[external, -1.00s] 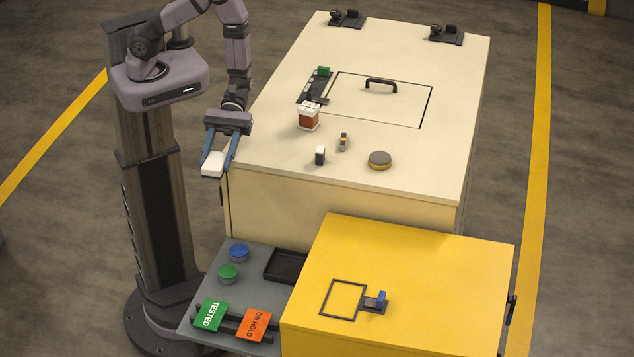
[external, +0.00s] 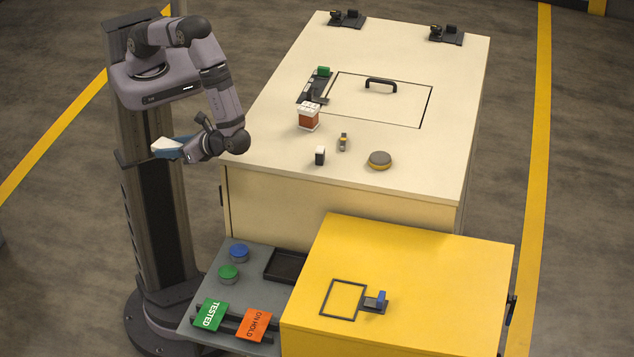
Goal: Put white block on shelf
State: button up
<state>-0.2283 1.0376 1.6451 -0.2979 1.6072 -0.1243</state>
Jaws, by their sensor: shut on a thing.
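The white block (external: 164,144) is held between the blue fingers of my gripper (external: 169,149), which is shut on it. My gripper points left, in front of my own column and left of the cream cabinet (external: 350,195). The block is up in the air, apart from every surface. Part of it is hidden by the fingers. No surface in view is marked as the shelf. A grey side ledge (external: 205,305) sits low in front of the cabinet, left of the yellow box (external: 420,270).
The cabinet top carries an orange-and-white container (external: 309,117), a small black-and-white item (external: 320,155), a round grey-yellow disc (external: 380,160) and a handled hatch (external: 381,84). The ledge holds blue (external: 239,252) and green (external: 228,272) buttons, a black tray (external: 286,266), and TESTED (external: 210,315) and ON HOLD (external: 257,324) signs.

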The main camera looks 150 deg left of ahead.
jog(key=w+a+m+y+b, duration=0.2)
jog(key=w+a+m+y, duration=0.2)
jog(key=a+m+y, duration=1)
jog(key=w+a+m+t+y+b, duration=0.3)
jog(key=w+a+m+t+y, duration=0.15)
jog(key=w+t, duration=0.2)
jog(key=m+t+h+b, duration=0.2)
jog(key=m+t+b, duration=1.3)
jog(key=b, duration=1.9)
send_over(280, 300)
notch_tip(280, 300, down, 23)
jog(key=shift+g, duration=0.25)
jog(key=shift+f+b, duration=0.45)
jog(key=shift+f, duration=4.45)
jog(key=shift+f, duration=0.15)
